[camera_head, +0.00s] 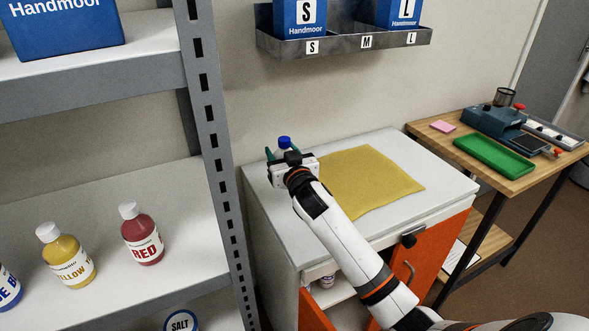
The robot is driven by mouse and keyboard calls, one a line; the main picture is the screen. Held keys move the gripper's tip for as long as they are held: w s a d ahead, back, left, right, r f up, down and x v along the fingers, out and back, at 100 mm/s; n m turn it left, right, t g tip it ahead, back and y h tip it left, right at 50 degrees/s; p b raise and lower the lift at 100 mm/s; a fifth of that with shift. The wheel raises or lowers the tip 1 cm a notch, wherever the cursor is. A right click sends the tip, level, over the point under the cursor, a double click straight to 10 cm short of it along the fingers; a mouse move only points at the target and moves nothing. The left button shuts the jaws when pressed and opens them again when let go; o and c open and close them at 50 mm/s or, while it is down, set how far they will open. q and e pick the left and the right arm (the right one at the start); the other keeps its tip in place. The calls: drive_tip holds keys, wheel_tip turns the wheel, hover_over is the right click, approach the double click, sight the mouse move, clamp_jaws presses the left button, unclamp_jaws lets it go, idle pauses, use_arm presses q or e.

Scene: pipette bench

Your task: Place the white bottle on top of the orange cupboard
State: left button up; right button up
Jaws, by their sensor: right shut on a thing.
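The white bottle (283,149) has a blue cap, and most of its body is hidden behind my right gripper. My right gripper (285,155) is shut on the bottle, at the back left of the orange cupboard (429,254). The cupboard has a pale grey top and orange doors. The bottle looks upright over that top, left of a yellow cloth. I cannot tell whether its base touches the surface. My left gripper is not in view.
The yellow cloth (368,181) lies flat on the cupboard top. A grey shelf post (212,140) stands close on the left, with a red bottle (142,237) and a yellow bottle (66,259) on the shelf. A wooden table (440,139) with a green tray (494,157) stands right.

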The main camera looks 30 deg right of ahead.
drive_tip(key=shift+f+b, duration=0.4)
drive_tip(key=shift+f, duration=2.15)
drive_tip(key=o, duration=1.2)
drive_tip(key=shift+f, duration=0.15)
drive_tip(key=shift+c, duration=0.2)
drive_tip(key=s, duration=0.4)
drive_tip(key=s+a, duration=0.1)
drive_tip(key=s, duration=0.7)
drive_tip(key=shift+a, duration=0.3)
drive_tip(key=shift+w, duration=0.1)
